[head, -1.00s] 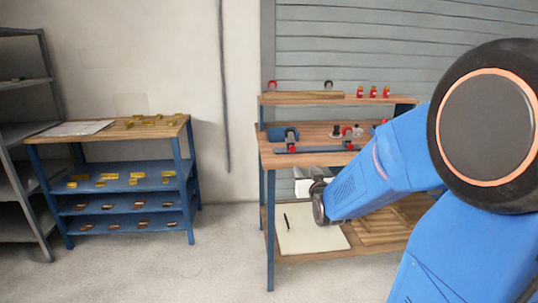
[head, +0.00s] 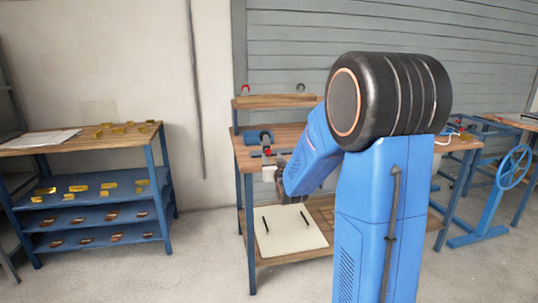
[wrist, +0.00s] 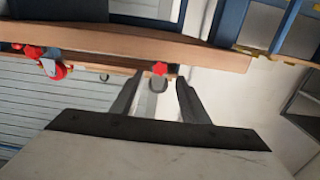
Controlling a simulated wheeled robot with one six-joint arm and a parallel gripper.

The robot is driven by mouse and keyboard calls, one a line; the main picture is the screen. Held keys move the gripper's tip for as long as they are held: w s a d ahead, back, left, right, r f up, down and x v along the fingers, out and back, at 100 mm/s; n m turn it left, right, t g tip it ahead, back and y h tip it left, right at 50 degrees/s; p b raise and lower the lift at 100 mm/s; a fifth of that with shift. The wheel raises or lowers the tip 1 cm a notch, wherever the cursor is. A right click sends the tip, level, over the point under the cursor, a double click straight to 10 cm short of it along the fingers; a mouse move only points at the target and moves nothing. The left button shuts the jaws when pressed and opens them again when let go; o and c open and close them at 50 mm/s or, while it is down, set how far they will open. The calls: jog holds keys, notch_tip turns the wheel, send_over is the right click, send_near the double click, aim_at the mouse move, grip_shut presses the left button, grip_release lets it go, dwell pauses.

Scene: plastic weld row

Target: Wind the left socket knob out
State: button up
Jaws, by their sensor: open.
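The work table (head: 240,150) carries a dark bar with red knobs along its front. In the head view a red knob (head: 267,152) shows near the left end of the bar; my arm hides the rest. In the wrist view, which looks upside down, a red knob with a grey part (wrist: 160,69) appears between the finger tips of my gripper (wrist: 158,88). The fingers are open and apart from it, as far as I can tell. Two more red parts (wrist: 55,68) show farther left there. My gripper is mostly hidden in the head view.
A raised wooden shelf (head: 275,102) stands at the table's back. A white board (head: 290,232) with dark sticks lies on the lower shelf. A rack with yellow parts (head: 90,188) stands left. A blue wheeled frame (head: 500,190) stands right. Floor between is clear.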

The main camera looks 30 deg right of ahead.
aim_at(268, 152)
jog(key=shift+x, duration=3.05)
grip_shut()
